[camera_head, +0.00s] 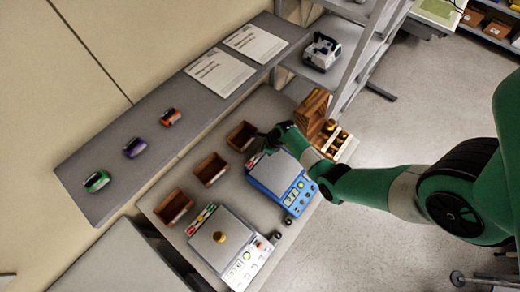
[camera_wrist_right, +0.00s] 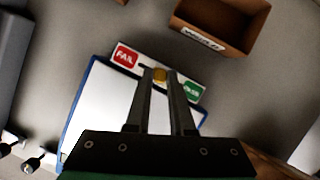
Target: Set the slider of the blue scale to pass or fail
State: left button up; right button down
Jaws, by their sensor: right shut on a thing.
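The blue scale (camera_head: 295,200) stands at the right end of the bench, and its plate and blue rim show in the wrist view (camera_wrist_right: 72,118). A label strip along its back edge has a red FAIL field (camera_wrist_right: 125,56) at left and a green PASS field (camera_wrist_right: 194,92) at right. The small yellow slider knob (camera_wrist_right: 159,75) sits about midway between them. My right gripper (camera_head: 265,148) is over this back edge, its fingers shut on the slider knob. In the head view the gripper hides the knob. My left gripper is not in view.
A white scale (camera_head: 237,271) with a brass weight (camera_head: 220,237) stands to the left. Open wooden boxes (camera_head: 210,169) line the bench behind the scales, one close to my gripper (camera_wrist_right: 222,22). Weights in a wooden holder stand to the right. A grey shelf (camera_head: 150,165) runs behind.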

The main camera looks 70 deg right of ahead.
dwell(0.9)
jog(key=d, duration=0.1)
jog(key=s+d, duration=0.1)
jog(key=d, duration=0.1)
jog(key=shift+s+d, duration=0.1)
jog(key=shift+d, duration=0.2)
jog(key=c, duration=0.8)
grip_release()
jog(key=shift+d, duration=0.1)
jog(key=shift+o, duration=0.2)
jog(key=shift+r, duration=0.1)
